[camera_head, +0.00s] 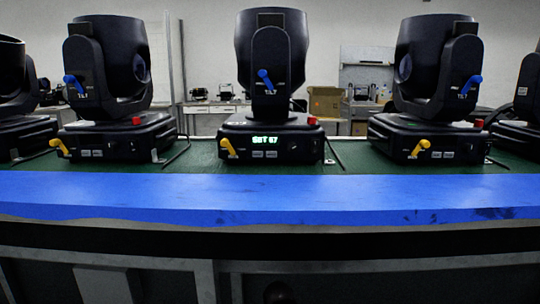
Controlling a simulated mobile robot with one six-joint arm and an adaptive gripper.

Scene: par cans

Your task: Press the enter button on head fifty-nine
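A black moving head (272,75) stands upright in the middle of the bench. Its base has a lit green display (265,140) that seems to read SET with a two-digit number, 57 or 67; I cannot tell which. A red button or knob (312,121) sits at the base's right end. A yellow lever (229,148) is on its front left, and a blue lever (266,80) is on the yoke above a TILT label. No number fifty-nine is readable on any head, and no enter label is legible. My gripper is not in view.
Similar heads stand at left (110,62) and right (437,62), with others cut off at both picture edges. A blue front rail (270,198) runs across before the green bench top (345,158). Thin dark rods stand between the heads.

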